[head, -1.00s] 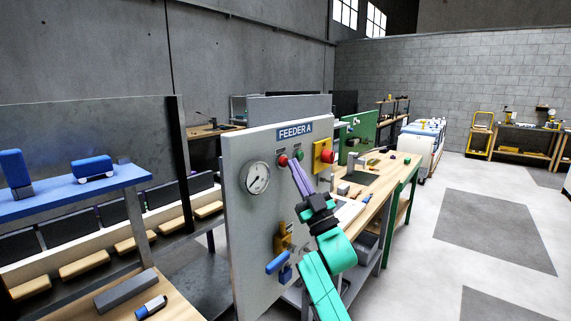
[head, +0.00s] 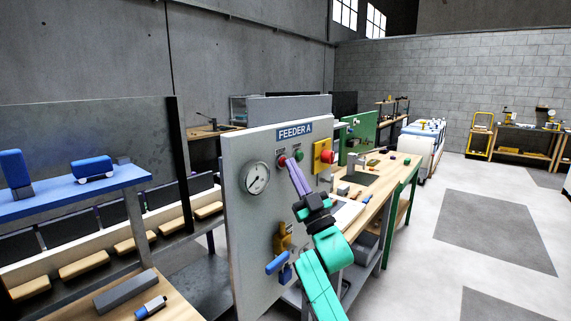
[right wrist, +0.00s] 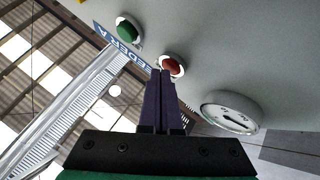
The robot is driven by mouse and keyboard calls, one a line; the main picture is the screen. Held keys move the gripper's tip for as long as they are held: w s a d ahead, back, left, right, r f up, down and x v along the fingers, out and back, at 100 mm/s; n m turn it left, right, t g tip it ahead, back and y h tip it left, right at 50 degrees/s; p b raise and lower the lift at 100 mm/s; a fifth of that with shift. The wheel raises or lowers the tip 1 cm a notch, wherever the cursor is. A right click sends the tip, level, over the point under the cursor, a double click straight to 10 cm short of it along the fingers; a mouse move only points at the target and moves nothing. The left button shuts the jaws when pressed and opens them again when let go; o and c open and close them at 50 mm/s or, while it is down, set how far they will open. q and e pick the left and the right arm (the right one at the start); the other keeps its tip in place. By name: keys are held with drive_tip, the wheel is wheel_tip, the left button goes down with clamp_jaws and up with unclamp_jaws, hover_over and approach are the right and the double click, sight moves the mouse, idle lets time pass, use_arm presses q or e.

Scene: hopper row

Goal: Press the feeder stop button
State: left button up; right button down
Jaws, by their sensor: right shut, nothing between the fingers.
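The FEEDER A panel (head: 240,215) stands upright, pale grey, with a blue name plate (head: 295,132). Below the plate are a small red button (head: 283,161) and a green button (head: 299,155) to its right. The right wrist view also shows the red button (right wrist: 174,67) and the green button (right wrist: 126,31). My right gripper (head: 290,163) is shut and empty, its purple fingertips right beside the red button. In the right wrist view the fingertips (right wrist: 161,74) overlap the red button's lower left edge; I cannot tell whether they touch it. My left gripper is not in view.
A round gauge (head: 256,178) sits left of the buttons. A larger red mushroom button on a yellow box (head: 321,157) is close on the right. A yellow part (head: 284,238) and a blue handle (head: 276,264) stick out lower down. A wooden bench (head: 372,200) stands behind.

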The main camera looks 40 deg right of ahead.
drive_tip(key=shift+s, duration=0.1)
idle(0.3)
drive_tip(key=shift+s+d, duration=0.25)
drive_tip(key=shift+s, duration=0.45)
drive_tip(key=shift+s, duration=0.1)
drive_tip(key=s, duration=0.2)
drive_tip(key=s+d, duration=0.1)
drive_tip(key=s, duration=0.1)
drive_tip(key=shift+s+d, duration=0.2)
drive_tip(key=shift+s, duration=0.1)
